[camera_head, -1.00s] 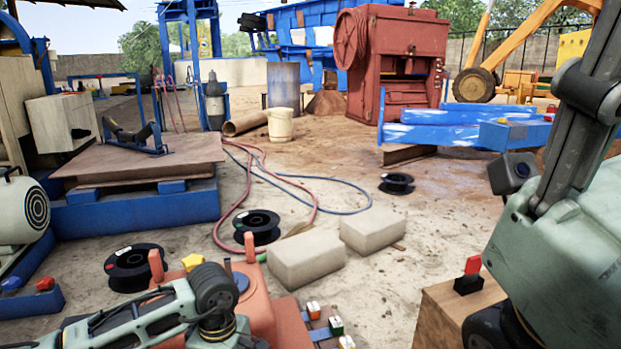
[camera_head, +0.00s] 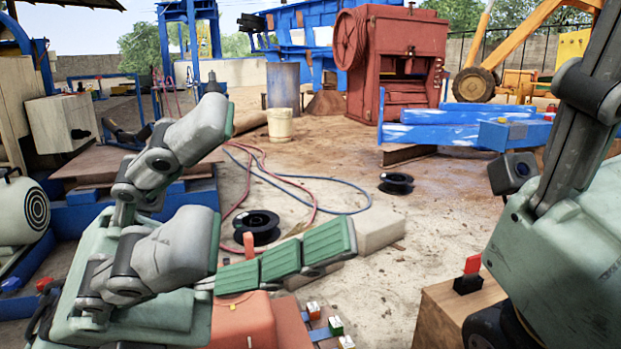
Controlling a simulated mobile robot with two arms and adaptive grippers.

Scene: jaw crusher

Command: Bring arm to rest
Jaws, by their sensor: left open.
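My left gripper (camera_head: 270,178) is large in the lower left of the head view, raised close to the camera. Its grey and green fingers are spread wide apart, with ribbed green pads on the lower right finger, and nothing is between them. It stands in front of the orange-red machine part (camera_head: 240,322) and partly hides the pale blocks and the platform behind. My right arm (camera_head: 565,250) fills the right edge; its gripper is out of view.
A pale block (camera_head: 375,230) and black spools (camera_head: 257,226) (camera_head: 396,183) lie on the sandy ground. A wooden box (camera_head: 450,308) with a red switch (camera_head: 471,268) stands at lower right. Red and blue hoses (camera_head: 345,212) cross the ground. The middle ground is fairly clear.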

